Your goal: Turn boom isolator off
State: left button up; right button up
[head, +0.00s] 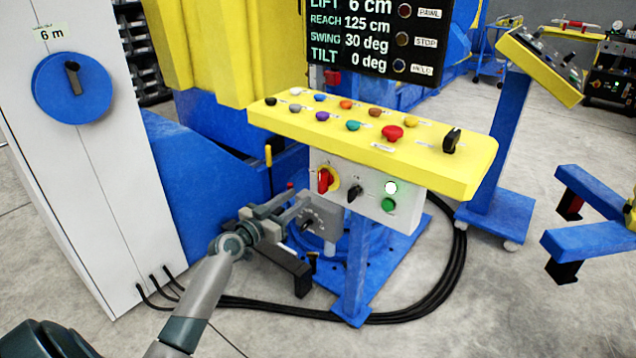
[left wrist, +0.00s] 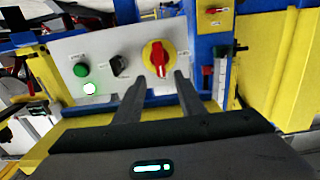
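The boom isolator is likely the red rotary handle on a yellow round plate (head: 325,181), on the grey panel (head: 372,182) under the yellow console. It also shows in the left wrist view (left wrist: 157,58), with its handle roughly upright. My left gripper (head: 300,203) is in front of and below the panel, near the isolator. In the left wrist view its two fingers (left wrist: 160,80) are apart, with nothing between them. The tips point toward the handle, which appears just beyond them; I cannot tell whether they touch it. My right gripper is not in view.
A black switch (head: 354,193), a lit white-green lamp (head: 391,187) and a green button (head: 388,205) share the panel. Above is the yellow console (head: 470,165) with coloured buttons. A white cabinet (head: 90,200) with a blue dial stands left. Black cables (head: 400,310) lie on the floor.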

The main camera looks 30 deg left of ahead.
aim_at(320, 182)
pick_arm(q)
jog(key=w, duration=1)
jog(key=shift+w+d, duration=0.35)
jog(key=shift+d, duration=0.05)
grip_shut()
